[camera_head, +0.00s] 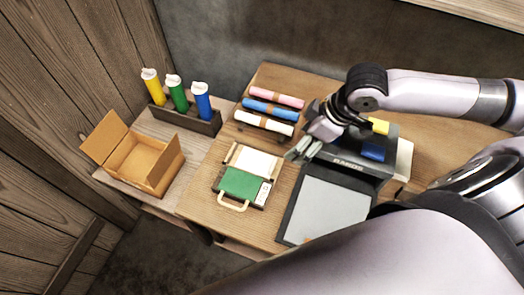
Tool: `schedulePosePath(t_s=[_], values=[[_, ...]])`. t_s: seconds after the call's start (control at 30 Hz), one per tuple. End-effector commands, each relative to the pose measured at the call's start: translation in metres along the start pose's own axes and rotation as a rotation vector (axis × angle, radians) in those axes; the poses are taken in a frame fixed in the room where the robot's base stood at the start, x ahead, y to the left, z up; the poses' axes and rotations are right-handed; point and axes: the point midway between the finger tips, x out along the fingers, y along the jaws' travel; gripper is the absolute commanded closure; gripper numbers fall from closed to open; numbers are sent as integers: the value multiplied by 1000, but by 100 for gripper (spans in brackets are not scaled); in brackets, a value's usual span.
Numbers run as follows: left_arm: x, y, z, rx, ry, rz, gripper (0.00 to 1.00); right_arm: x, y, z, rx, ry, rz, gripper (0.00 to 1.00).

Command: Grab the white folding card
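A white flat panel (256,162), which looks like the white folding card, lies in a small wooden frame behind a green panel (240,184) with a pale handle at its front. My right gripper (303,150) comes in from the right and hangs to the right of the white panel, apart from it, near the back left corner of a dark press. Its two fingers point left and down, close together; the gap between them is too small to judge. I see nothing held in them. My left gripper is out of view.
The dark press (352,163) has a grey plate (326,208) in front. Pink, blue and white rolls (263,123) lie on a rack behind the panel. An open cardboard box (140,160) and a rack with yellow, green and blue bottles (203,101) stand left. Bare wood lies around the frame.

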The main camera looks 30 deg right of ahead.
Motion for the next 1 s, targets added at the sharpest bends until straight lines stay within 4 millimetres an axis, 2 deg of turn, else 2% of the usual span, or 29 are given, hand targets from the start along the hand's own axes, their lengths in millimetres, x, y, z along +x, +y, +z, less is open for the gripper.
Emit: schedulePosePath(t_s=[0.13,0.5,0.7,0.87,1.0], values=[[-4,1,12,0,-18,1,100,21,-2,-1,3,1,-7,30],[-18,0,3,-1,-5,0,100,97,-2,0,4,-1,-5,30],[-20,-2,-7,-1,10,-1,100,118,0,0,1,0,-2,30],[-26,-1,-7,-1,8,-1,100,127,2,0,3,-2,-2,30],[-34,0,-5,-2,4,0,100,144,7,0,3,-2,-2,30]])
